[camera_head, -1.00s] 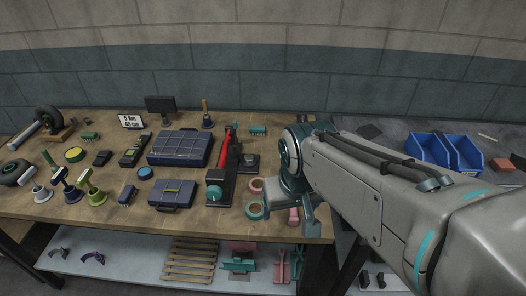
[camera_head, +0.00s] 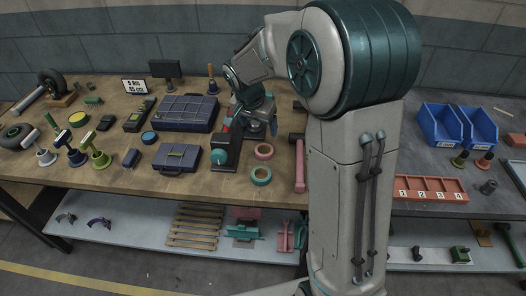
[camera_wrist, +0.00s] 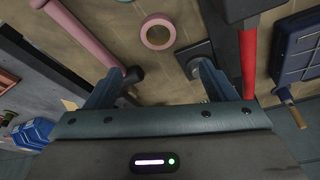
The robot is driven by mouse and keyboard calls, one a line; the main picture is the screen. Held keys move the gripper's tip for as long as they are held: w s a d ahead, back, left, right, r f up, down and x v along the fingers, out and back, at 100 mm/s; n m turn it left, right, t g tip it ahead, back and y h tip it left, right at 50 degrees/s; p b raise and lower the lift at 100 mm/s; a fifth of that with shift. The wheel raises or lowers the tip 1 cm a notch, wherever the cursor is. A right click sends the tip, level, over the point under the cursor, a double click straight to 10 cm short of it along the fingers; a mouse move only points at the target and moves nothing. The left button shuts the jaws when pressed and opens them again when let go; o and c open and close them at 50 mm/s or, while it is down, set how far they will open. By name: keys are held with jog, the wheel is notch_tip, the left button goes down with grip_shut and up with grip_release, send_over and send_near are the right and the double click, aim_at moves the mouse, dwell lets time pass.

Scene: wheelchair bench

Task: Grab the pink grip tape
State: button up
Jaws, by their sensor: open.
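The pink grip tape (camera_head: 264,158) is a flat ring on the wooden bench, just behind a teal tape ring (camera_head: 261,181). In the wrist view the pink grip tape (camera_wrist: 146,32) lies at the top centre, ahead of the fingers and apart from them. My gripper (camera_head: 258,127) is above the bench, behind the tape in the head view. In the wrist view my gripper (camera_wrist: 155,72) is open, its two fingers spread wide with nothing between them.
A pink-handled hammer (camera_head: 299,165) lies right of the tape. A dark tool with a red bar (camera_wrist: 249,65) is on the other side, partly hidden by my arm in the head view. A blue case (camera_head: 178,158) and organizer (camera_head: 187,112) are further left.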

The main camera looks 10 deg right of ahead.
send_near(265, 153)
jog(key=shift+w+d+f, duration=0.25)
jog(key=shift+w+f, duration=0.15)
jog(key=shift+w, duration=0.05)
jog(key=shift+s+p+x, duration=0.1)
jog(key=shift+p+x, duration=0.1)
jog(key=shift+x, duration=1.15)
jog(key=shift+s+p+x, duration=0.15)
jog(key=shift+x, duration=1.2)
jog(key=shift+a+f, duration=0.1)
jog(key=shift+a, duration=0.05)
jog(key=c, duration=1.1)
